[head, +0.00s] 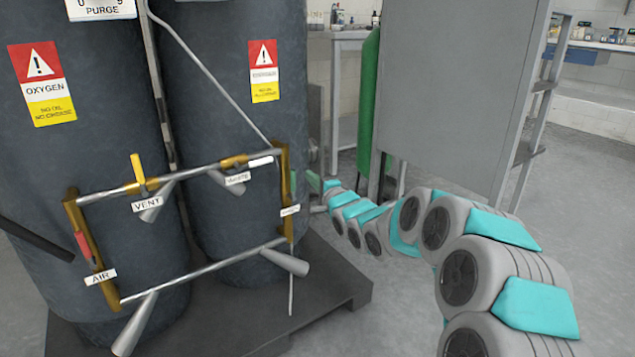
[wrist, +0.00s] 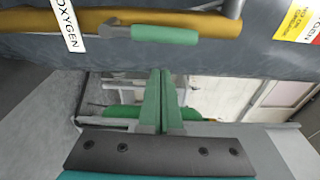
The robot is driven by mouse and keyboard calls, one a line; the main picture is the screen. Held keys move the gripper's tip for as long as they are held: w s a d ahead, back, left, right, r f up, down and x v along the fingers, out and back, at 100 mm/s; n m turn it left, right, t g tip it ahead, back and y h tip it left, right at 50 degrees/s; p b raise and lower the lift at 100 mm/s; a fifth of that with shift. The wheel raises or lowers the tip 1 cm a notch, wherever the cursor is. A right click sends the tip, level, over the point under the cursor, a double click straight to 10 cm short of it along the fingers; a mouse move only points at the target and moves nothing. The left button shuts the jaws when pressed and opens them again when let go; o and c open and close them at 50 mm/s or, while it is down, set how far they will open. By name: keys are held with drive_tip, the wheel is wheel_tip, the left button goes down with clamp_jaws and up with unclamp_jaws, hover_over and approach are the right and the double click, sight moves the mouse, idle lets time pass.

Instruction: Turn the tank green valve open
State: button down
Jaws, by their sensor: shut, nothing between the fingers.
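The green valve handle (wrist: 165,34) lies along the yellow pipe near the top of the wrist view, beside a white OXYGEN label (wrist: 68,24). In the head view the handle is small and hard to make out near the right-hand yellow pipe (head: 285,165) on the tank frame. My gripper (wrist: 160,74) has its two green fingers shut together with nothing between them. Its tips are just below the handle in the wrist view; whether they touch it I cannot tell. In the head view my arm reaches in from the right to that side of the tank.
Two dark tanks (head: 225,100) stand on a dark pallet (head: 335,290). The frame also carries a yellow handle (head: 138,168) and a red handle (head: 83,244). A green cylinder (head: 369,90) and a grey cabinet (head: 455,90) stand behind my arm. Floor at the right is clear.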

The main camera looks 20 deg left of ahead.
sight(291, 184)
drive_tip(key=shift+s+a+b, duration=0.15)
drive_tip(key=shift+s+a, duration=0.25)
drive_tip(key=shift+s, duration=0.3)
drive_tip(key=shift+s+a+b, duration=0.15)
drive_tip(key=shift+s+a, duration=0.2)
drive_tip(key=shift+s, duration=0.3)
drive_tip(key=shift+s+a+p, duration=0.3)
drive_tip(key=shift+s+p, duration=0.25)
drive_tip(key=shift+p, duration=0.3)
drive_tip(key=shift+r, duration=0.1)
